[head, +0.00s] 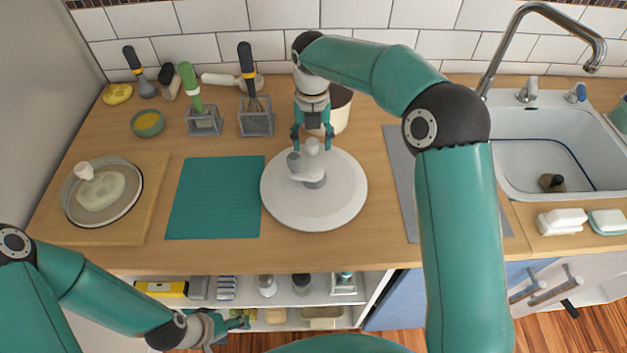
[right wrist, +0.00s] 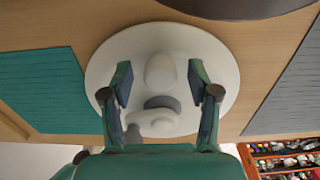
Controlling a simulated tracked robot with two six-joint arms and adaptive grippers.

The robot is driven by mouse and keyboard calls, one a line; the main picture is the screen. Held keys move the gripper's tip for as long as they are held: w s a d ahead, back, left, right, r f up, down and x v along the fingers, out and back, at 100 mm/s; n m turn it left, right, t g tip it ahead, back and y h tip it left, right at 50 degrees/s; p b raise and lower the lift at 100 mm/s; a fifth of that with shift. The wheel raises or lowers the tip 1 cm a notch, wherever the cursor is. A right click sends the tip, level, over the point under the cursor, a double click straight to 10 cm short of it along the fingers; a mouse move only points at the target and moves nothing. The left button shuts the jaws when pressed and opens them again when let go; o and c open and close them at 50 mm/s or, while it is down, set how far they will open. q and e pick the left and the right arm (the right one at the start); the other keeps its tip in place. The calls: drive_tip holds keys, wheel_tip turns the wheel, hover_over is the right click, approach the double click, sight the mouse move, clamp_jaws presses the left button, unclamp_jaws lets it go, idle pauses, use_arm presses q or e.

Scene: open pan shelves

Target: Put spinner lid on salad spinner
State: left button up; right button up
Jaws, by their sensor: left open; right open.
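The white spinner lid (head: 336,205) is a broad round disc on the counter, with a grey and white crank handle and a pale knob on top. It fills the middle of the right wrist view (right wrist: 215,65). I cannot tell whether anything is under it. My right gripper (head: 312,146) is open and points down over the lid's far part. In the right wrist view its fingers (right wrist: 160,75) stand apart on either side of the knob; contact is unclear. My left gripper (head: 240,320) is open and empty low down by the shelf. No salad spinner bowl is clearly identifiable.
A teal mat (head: 215,200) lies left of the lid, a grey mat (head: 402,175) right. A round dish (head: 75,212) sits on a wooden board (head: 150,215). A cream container (head: 343,112) stands behind the right gripper. The sink (head: 550,125) is at right.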

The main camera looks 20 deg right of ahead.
drive_tip(key=shift+p, duration=0.3)
idle(0.5)
clamp_jaws()
idle(0.3)
